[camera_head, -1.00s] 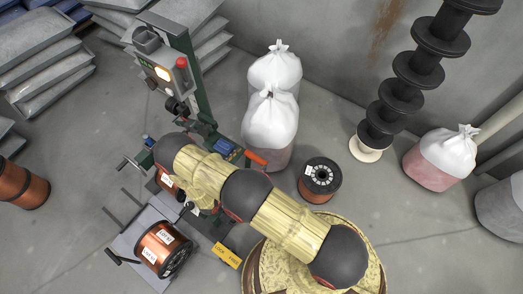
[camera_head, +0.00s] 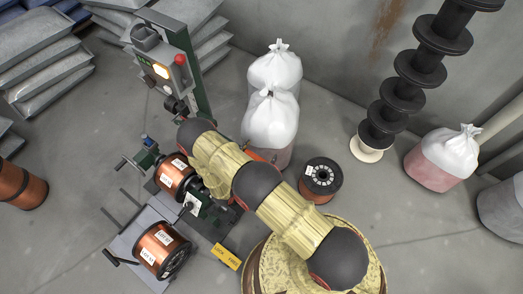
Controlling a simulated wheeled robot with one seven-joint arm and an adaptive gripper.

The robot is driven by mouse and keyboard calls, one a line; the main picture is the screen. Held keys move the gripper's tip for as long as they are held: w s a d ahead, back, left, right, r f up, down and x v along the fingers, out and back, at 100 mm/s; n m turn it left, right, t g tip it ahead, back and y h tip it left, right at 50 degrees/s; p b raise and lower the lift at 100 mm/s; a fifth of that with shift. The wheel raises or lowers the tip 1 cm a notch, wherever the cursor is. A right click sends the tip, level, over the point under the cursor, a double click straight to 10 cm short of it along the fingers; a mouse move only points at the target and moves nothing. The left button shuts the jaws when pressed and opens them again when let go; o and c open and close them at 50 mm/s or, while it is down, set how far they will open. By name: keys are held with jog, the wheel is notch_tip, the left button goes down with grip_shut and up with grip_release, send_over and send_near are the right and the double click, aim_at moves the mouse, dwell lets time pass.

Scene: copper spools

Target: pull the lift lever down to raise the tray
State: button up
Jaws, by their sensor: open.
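An orange handle (camera_head: 254,155), which looks like the lift lever, shows only as a thin strip behind my arm. Its angle and the rest of it are hidden. The grey tray (camera_head: 127,240) is low at the left front of the machine, with a copper spool (camera_head: 163,250) lying on it. My arm reaches from the lower right across the machine. My gripper is hidden under the arm, so its place relative to the lever cannot be seen.
Another copper spool (camera_head: 174,176) sits in the machine. A yellow sign (camera_head: 227,257) lies in front of it. White sacks (camera_head: 272,120) stand close behind the lever. A dark-topped spool (camera_head: 320,178) stands to the right. Stacked black reels (camera_head: 418,70) stand farther right.

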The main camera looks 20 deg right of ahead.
jog(key=c, duration=1.5)
jog(key=shift+c, duration=0.6)
jog(key=shift+s+a, duration=0.1)
jog(key=shift+a, duration=0.05)
